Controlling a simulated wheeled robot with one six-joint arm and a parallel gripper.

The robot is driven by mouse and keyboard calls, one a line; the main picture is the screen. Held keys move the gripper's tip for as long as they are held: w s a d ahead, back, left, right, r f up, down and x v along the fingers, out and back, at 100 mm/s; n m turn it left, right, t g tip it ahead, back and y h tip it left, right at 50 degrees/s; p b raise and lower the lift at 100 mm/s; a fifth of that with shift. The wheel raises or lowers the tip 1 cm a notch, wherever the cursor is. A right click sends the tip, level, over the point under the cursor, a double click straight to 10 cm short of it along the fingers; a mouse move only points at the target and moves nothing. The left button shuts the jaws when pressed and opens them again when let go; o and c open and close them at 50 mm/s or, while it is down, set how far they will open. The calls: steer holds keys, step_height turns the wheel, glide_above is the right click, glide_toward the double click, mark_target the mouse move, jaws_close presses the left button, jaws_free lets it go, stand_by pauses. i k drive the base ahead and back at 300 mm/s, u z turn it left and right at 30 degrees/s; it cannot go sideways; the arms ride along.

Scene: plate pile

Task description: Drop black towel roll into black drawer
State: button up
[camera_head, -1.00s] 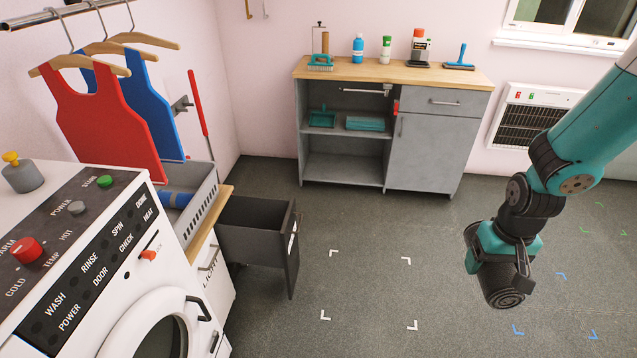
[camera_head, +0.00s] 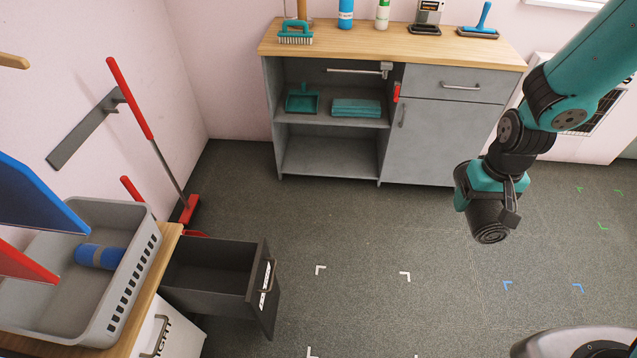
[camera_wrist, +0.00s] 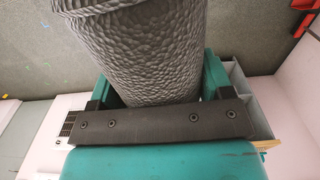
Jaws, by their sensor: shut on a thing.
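My gripper (camera_head: 487,207) is at the right of the head view, above the floor and in front of the grey cabinet. It is shut on the black towel roll (camera_head: 491,224), whose round end faces down toward the camera. In the wrist view the roll (camera_wrist: 150,50) is dark with a bumpy surface and fills the space between the teal fingers. The black drawer (camera_head: 205,287) is pulled open at the lower left of the head view, well to the left of my gripper. Its inside that shows looks empty.
A grey basket (camera_head: 135,262) with a blue roll (camera_head: 100,256) stands on a wooden top beside the drawer. A grey cabinet (camera_head: 430,145) with bottles and brushes on top stands at the back. A red-handled broom (camera_head: 150,130) leans behind the basket. The floor between gripper and drawer is clear.

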mark_target(218, 281)
steer(key=i, duration=0.65)
steer(key=u, duration=1.85)
steer(key=i, duration=0.5)
steer(key=z, duration=0.05)
